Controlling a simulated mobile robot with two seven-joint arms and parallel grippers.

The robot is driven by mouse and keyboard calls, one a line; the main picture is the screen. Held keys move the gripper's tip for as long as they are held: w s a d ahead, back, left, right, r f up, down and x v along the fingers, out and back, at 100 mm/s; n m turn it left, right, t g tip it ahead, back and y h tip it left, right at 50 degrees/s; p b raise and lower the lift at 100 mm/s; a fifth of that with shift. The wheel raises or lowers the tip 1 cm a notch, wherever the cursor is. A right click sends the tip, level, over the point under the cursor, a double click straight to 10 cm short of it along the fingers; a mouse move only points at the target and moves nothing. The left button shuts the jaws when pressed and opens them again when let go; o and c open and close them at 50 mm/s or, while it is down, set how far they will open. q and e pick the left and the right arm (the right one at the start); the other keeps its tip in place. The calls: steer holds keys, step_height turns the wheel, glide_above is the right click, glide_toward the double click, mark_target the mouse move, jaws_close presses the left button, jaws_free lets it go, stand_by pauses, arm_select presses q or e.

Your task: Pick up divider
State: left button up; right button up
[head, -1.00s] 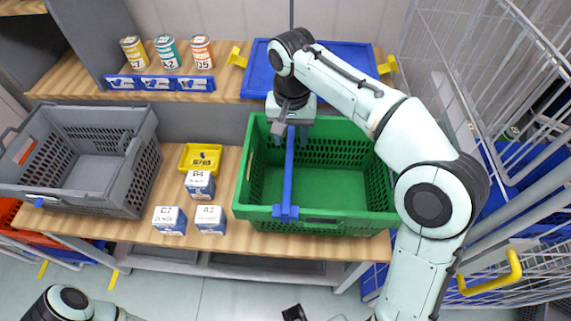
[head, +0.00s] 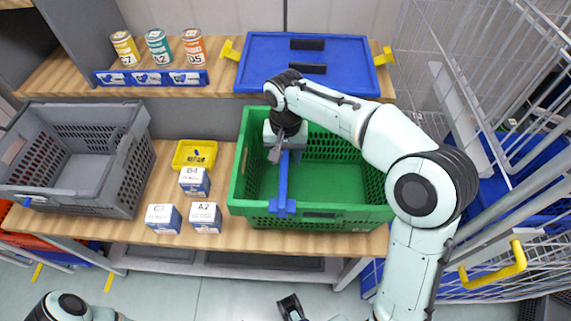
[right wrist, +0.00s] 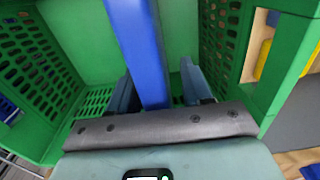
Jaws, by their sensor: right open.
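The divider is a long blue bar (head: 283,188) lying front to back across the left part of the green tote (head: 330,211). Its near end has a wider foot at the tote's front wall. My right gripper (head: 288,157) is over the far part of the divider, down at the tote's rim level. In the right wrist view the blue divider (right wrist: 138,45) runs between the two fingers (right wrist: 158,88). The fingers are open, one on each side, with visible space beside the bar. The divider's far end is hidden by my right arm.
A grey tote (head: 120,185) stands on the bench at left. Between the totes are a yellow bin (head: 195,155) and small boxes marked B4 (head: 194,182), C7 (head: 162,219) and A2 (head: 201,218). Cans and a blue lid (head: 345,65) sit on the shelf behind. A wire cage (head: 480,110) stands at right.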

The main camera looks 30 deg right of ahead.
jaws_close()
steer(key=shift+r, duration=0.15)
